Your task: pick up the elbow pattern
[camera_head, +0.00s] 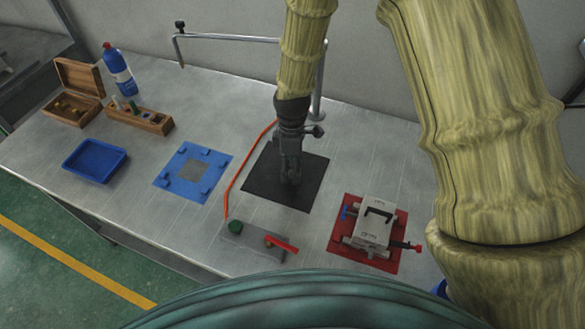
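My gripper (290,178) points down over the black square mat (265,190) in the middle of the bench. Its fingertips are small and dark against the mat, so I cannot tell whether they are open or shut, or whether anything is between them. I cannot make out an elbow pattern for certain in this view. The gripper and arm hide part of the mat and what may lie behind them.
Left of the mat are a blue fixture plate (169,182), blue tray (84,172), wooden rack (153,125), open wooden box (60,109) and blue bottle (119,72). An orange hose (239,171) borders the mat. A metal clamp block (374,222) sits on a red mat at right.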

